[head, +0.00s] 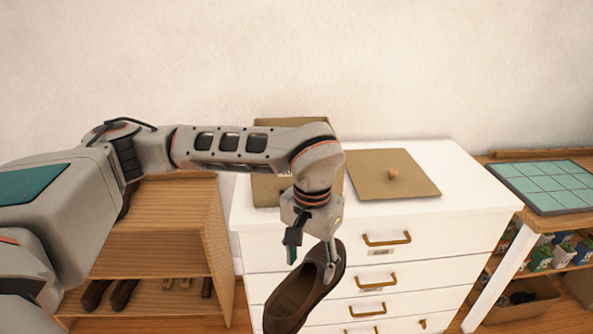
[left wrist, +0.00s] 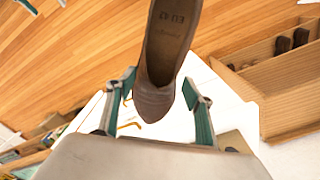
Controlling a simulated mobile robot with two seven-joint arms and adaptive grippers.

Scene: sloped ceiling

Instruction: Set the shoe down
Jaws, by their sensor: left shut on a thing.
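The brown shoe (head: 297,297) hangs in the air in front of the white dresser, tilted, with its opening facing up and toward me. My left gripper (head: 311,256) is shut on it near one end, with the fingers pointing down. In the left wrist view the shoe (left wrist: 170,45) extends away from the gripper (left wrist: 158,98), its toe between the green-padded fingers and its insole print showing. Its lower end is cut off by the bottom of the head view. My right gripper is not in view.
A wooden shoe shelf (head: 160,240) with several shoes stands left. A table with a green tiled mat (head: 545,185) stands right.

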